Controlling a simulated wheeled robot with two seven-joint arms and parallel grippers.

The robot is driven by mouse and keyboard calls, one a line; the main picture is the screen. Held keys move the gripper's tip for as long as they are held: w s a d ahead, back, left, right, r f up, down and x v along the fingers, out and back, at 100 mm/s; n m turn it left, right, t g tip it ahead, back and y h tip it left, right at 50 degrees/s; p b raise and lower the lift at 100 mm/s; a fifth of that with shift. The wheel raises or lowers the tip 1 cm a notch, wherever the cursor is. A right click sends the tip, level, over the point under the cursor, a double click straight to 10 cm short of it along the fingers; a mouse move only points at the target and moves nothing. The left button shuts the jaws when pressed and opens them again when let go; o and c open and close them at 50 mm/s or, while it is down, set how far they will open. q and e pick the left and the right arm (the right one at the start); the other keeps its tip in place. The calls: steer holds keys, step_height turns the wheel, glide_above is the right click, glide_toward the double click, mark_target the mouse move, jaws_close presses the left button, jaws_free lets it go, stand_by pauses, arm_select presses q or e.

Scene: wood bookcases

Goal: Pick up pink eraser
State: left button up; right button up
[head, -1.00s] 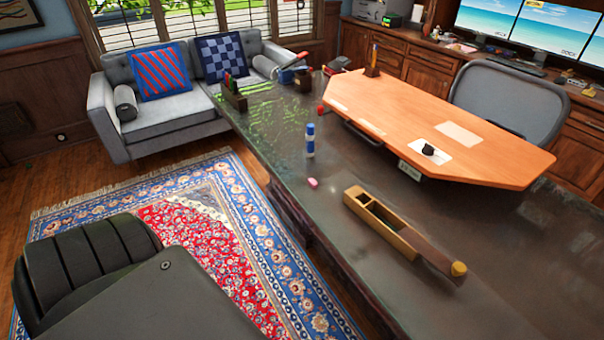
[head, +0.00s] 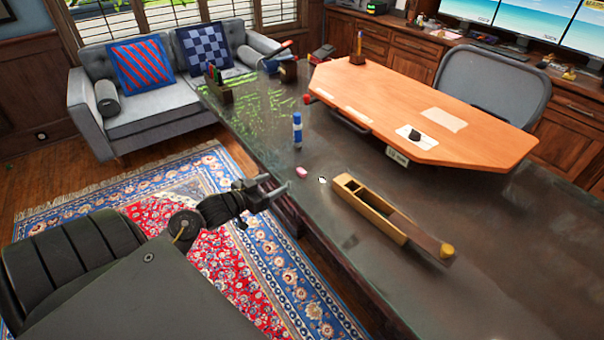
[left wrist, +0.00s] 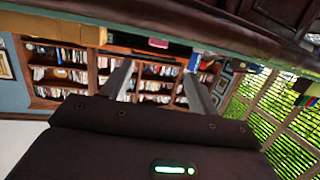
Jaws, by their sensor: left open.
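The pink eraser (head: 302,171) lies near the front edge of the dark desk (head: 340,120). It also shows at the top of the left wrist view (left wrist: 158,43), seen beyond and between the fingers. My left gripper (head: 277,191) is beside the desk's edge, just left of and nearer than the eraser. In the left wrist view its two fingers (left wrist: 157,88) stand apart with nothing held between them. The eraser is not touched. My right gripper is not in view.
A blue and white glue stick (head: 297,130) stands upright behind the eraser. A long wooden box (head: 385,212) with its lid slid partly off lies to the right. An orange board (head: 400,110) lies farther back. The desk edge drops to a rug (head: 290,290).

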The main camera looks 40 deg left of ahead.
arm_select(q)
glide_toward(299, 173)
steer(key=x, duration=0.2)
steer(key=shift+w+r, duration=0.2)
steer(key=shift+w, duration=0.2)
steer(key=shift+p+x, duration=0.3)
steer(key=shift+x, duration=2.6)
steer(key=shift+d, duration=0.15)
steer(key=c, duration=1.1)
